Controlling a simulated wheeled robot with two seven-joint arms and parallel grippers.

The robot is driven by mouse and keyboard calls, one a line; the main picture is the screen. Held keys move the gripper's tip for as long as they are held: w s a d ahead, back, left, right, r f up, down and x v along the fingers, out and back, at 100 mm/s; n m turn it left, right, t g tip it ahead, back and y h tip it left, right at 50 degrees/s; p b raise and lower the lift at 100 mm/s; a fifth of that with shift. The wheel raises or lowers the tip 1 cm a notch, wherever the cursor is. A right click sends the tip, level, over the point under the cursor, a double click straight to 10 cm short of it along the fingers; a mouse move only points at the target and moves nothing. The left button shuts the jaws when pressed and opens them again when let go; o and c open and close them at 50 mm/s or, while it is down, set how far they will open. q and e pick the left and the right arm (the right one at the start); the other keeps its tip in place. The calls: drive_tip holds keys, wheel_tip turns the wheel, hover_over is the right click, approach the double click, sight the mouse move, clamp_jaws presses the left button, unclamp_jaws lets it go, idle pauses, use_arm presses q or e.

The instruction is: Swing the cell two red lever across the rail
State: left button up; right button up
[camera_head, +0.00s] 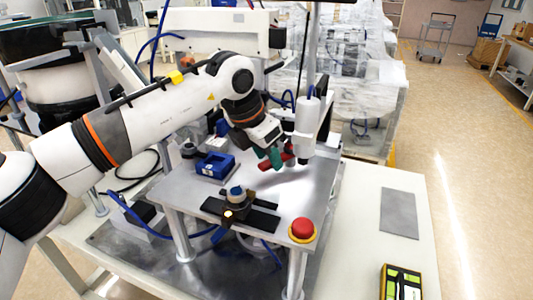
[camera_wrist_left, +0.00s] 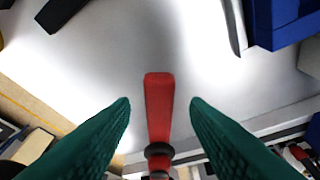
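The red lever (camera_wrist_left: 160,105) stands out between the two green fingertips of my left gripper (camera_wrist_left: 160,106) in the wrist view, with a gap on each side. It has a black collar near its lower end. In the head view the red lever (camera_head: 290,157) shows beside the left gripper (camera_head: 275,157), partly hidden by the green fingers, over the back of the metal plate. The left gripper is open and holds nothing. The rail cannot be made out clearly. My right gripper is not in view.
A blue block fixture (camera_head: 215,165) sits left on the metal plate (camera_head: 180,190). A black fixture with a blue-topped knob (camera_head: 236,194) is in front. A red stop button (camera_head: 302,230) stands at the front right corner. A white cylinder (camera_head: 306,128) stands close right of the gripper.

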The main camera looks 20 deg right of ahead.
use_arm(q)
drive_tip(key=b+v, duration=0.1)
drive_tip(key=v, duration=1.1)
drive_tip(key=shift+c, duration=0.5)
